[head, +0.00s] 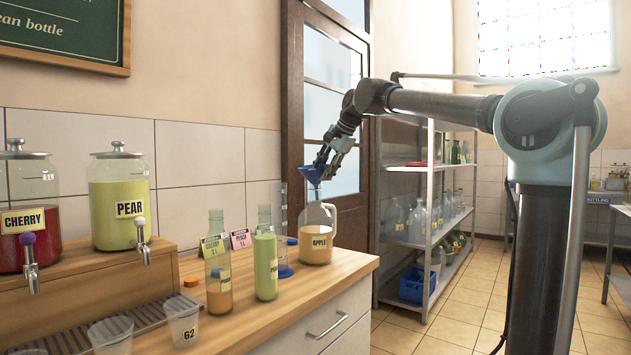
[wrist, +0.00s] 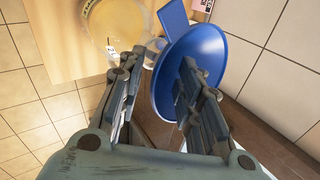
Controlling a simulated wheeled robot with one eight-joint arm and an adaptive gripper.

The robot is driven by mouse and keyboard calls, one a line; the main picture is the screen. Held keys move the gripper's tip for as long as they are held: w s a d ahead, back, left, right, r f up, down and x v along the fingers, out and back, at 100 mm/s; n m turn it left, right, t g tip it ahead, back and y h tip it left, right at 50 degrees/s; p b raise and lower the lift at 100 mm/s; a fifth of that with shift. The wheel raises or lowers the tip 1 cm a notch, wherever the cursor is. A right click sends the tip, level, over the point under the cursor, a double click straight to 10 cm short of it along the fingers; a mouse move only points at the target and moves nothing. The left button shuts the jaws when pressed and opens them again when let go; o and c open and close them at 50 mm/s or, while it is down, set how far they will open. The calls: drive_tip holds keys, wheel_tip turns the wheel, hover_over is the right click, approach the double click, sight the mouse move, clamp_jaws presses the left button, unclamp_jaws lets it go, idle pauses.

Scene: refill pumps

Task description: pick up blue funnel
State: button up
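The blue funnel (head: 313,173) is wide end up, over the neck of the glass jug labelled APPLE (head: 316,240). Its spout end looks to be in the jug's mouth, but I cannot tell for sure. In the wrist view the funnel (wrist: 212,52) shows its round rim and bowl. My gripper (head: 326,166) is at the funnel, above the jug. In the wrist view my gripper's fingers (wrist: 155,72) are apart; one lies left of the rim and the other overlaps the bowl. Contact with the funnel is unclear.
Bottles with green (head: 265,262) and orange (head: 218,285) liquid stand left of the jug on the wooden counter (head: 325,277). A measuring cylinder with a blue base (head: 285,271) stands close behind. PEAR (head: 118,205) and CHERRY (head: 28,240) dispensers are at left. A metal shelf (head: 425,168) is at right.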

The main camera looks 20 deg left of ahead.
drive_tip(key=shift+x, duration=0.75)
clamp_jaws()
drive_tip(key=shift+r, duration=0.15)
